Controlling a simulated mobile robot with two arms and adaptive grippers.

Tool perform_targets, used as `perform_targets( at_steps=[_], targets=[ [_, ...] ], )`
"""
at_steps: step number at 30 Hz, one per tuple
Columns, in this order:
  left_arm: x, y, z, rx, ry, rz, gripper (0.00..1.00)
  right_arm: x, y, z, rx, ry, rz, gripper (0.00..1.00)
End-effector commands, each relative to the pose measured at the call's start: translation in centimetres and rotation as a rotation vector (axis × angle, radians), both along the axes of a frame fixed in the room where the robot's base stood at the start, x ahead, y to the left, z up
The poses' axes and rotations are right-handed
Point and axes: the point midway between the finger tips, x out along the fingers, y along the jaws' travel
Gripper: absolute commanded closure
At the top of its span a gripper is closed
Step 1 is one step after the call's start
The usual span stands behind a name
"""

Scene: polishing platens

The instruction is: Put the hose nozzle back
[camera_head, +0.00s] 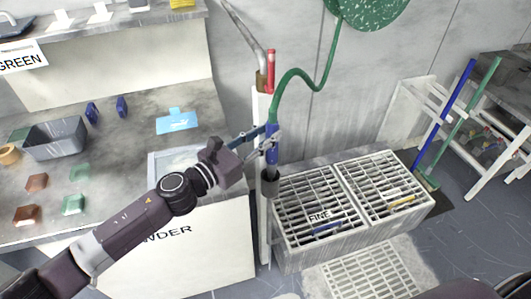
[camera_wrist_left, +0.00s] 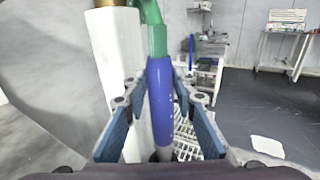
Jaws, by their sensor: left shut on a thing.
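The hose nozzle (camera_head: 272,154) is blue and hangs upright at the end of a green hose (camera_head: 292,76). My left gripper (camera_head: 269,142) is shut on it. In the left wrist view the nozzle (camera_wrist_left: 160,90) stands between the two blue-padded fingers (camera_wrist_left: 160,110), with the green hose end above it. A dark cup-shaped holder (camera_head: 269,187) sits on the white post (camera_head: 263,220), right below the nozzle. The nozzle's lower end meets the cup's mouth in the picture; I cannot tell whether it is inside. My right gripper is not in view.
A white slatted rack (camera_head: 290,236) with a FINE label stands right of the post. A grey worktop (camera_head: 130,145) with a bin (camera_head: 55,139) and small blocks lies left. A red-topped pipe (camera_head: 271,70) rises behind the nozzle. Blue and green poles lean at the right.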

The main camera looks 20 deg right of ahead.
Motion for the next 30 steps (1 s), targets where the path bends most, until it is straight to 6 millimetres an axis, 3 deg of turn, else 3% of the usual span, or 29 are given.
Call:
perform_targets(
  at_steps=[3,8,13,29,30],
  targets=[
    [-0.1,-0.1,-2.1,-0.003,0.003,-0.001,1.00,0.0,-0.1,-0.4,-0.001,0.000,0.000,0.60],
    [-0.1,-0.1,-3.2,-0.002,0.000,-0.001,1.00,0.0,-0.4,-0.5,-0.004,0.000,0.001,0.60],
    [-0.1,-0.1,-5.8,-0.003,0.003,0.000,1.00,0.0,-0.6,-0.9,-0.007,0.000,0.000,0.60],
    [0.3,0.0,-6.8,-0.002,-0.001,-0.001,1.00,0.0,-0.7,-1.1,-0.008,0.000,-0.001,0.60],
    [0.3,0.0,-6.9,0.000,0.000,-0.001,0.74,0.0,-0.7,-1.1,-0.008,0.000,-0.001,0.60]
  ],
)
